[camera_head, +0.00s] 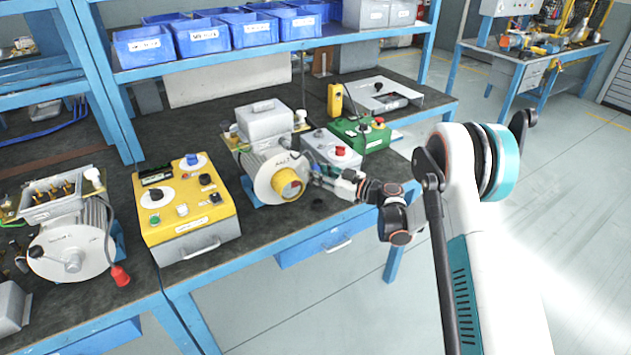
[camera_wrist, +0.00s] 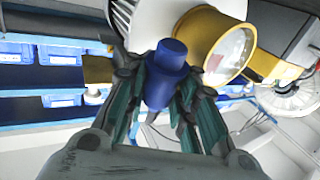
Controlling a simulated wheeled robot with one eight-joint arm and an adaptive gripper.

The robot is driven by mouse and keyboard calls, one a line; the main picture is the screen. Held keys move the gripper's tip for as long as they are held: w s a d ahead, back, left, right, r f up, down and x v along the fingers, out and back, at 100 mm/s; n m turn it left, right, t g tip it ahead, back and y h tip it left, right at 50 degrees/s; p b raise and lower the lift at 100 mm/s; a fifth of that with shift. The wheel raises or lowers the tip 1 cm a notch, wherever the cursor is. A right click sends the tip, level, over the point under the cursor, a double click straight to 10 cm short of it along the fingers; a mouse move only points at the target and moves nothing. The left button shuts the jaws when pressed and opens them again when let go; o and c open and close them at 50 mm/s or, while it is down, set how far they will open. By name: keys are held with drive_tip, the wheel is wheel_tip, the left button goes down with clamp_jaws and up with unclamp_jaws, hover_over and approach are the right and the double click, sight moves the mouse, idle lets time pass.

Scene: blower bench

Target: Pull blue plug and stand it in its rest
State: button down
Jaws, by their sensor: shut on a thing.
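The blue plug (camera_wrist: 167,72) is a short blue cylinder in the wrist view. My gripper (camera_wrist: 168,92) is shut on it, with a dark finger on each side. In the head view my gripper (camera_head: 320,172) is at the right side of the blower motor (camera_head: 262,175), which has a yellow ring (camera_head: 288,184) on its front. The plug is hidden there. The yellow ring also shows behind the plug in the wrist view (camera_wrist: 213,38). Whether the plug is seated in anything is not clear. I cannot make out the plug's rest.
A yellow control box (camera_head: 185,210) with a blue fitting (camera_head: 193,160) on top stands left of the motor. A grey box with a red button (camera_head: 335,150) and a green box (camera_head: 362,134) are behind my gripper. Another motor (camera_head: 75,245) is at far left.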

wheel_tip(320, 180, up, 11)
drive_tip(key=p, duration=0.3)
drive_tip(key=shift+f, duration=0.1)
drive_tip(key=shift+r, duration=0.55)
idle(0.3)
wheel_tip(320, 180, up, 3)
drive_tip(key=shift+r+p, duration=0.15)
drive_tip(key=shift+p, duration=0.65)
drive_tip(key=f+t+b, duration=0.1)
drive_tip(key=f+b, duration=0.1)
drive_tip(key=f, duration=0.3)
drive_tip(key=f+m+t+b, duration=0.1)
drive_tip(key=f+b, duration=0.1)
drive_tip(key=f, duration=0.4)
drive_tip(key=f+m+y+b, duration=0.1)
drive_tip(key=f+b, duration=0.2)
drive_tip(key=f, duration=0.3)
drive_tip(key=shift+d+t, duration=0.2)
drive_tip(key=shift+t, duration=0.2)
drive_tip(key=shift+f, duration=0.35)
drive_tip(key=shift+f+b, duration=0.1)
drive_tip(key=shift+b, duration=0.3)
drive_tip(key=shift+f+b, duration=0.35)
drive_tip(key=shift+f, duration=1.7)
